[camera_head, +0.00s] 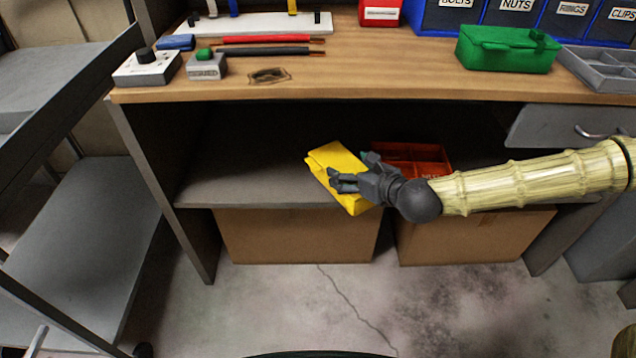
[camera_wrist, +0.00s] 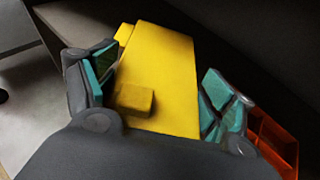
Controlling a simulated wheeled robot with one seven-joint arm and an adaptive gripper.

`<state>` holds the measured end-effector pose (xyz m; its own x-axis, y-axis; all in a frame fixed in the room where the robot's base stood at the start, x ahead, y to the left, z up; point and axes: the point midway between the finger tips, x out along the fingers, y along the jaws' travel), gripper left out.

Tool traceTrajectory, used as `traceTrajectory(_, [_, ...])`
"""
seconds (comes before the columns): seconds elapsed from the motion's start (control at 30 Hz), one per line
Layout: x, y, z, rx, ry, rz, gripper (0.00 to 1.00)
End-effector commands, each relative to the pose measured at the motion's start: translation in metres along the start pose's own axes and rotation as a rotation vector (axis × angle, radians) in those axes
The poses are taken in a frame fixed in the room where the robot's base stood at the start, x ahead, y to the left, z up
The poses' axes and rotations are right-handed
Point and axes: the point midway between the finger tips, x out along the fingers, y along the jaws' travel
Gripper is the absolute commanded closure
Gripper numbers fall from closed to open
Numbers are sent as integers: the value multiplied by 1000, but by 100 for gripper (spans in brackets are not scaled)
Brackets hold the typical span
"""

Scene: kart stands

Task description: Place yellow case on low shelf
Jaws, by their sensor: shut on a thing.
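The yellow case (camera_head: 334,160) is tilted at the front of the low shelf (camera_head: 240,185) under the workbench. It also shows in the wrist view (camera_wrist: 165,70), between the two teal-padded fingers. My gripper (camera_head: 355,172) is shut on the case, reaching in from the right. The case's lower end overlaps the shelf's front edge in the head view. I cannot tell whether the case touches the shelf. Part of the case is hidden behind my fingers.
A red divided tray (camera_head: 425,153) sits on the shelf just right of my gripper. The shelf's left part is clear. Cardboard boxes (camera_head: 300,237) stand below. The bench top (camera_head: 370,75) lies above, with a green case (camera_head: 507,50) and a drawer (camera_head: 570,130) at right.

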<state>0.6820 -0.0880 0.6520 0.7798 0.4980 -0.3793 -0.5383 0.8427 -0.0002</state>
Motion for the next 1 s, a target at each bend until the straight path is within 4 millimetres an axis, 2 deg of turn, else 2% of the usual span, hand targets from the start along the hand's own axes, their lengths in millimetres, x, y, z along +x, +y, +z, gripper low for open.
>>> traceTrajectory(0.03, [6, 2, -11, -9, -3, 23, 74])
traceTrajectory(0.1, [9, 7, -14, -24, -3, 60, 74])
traceTrajectory(0.33, [14, 19, -20, -66, -2, 159, 74])
traceTrajectory(0.57, [16, 24, -19, -83, -1, 201, 74])
traceTrajectory(0.67, [26, 20, -16, -85, -1, 202, 74])
traceTrajectory(1.0, [86, -4, 2, -85, -1, 202, 74])
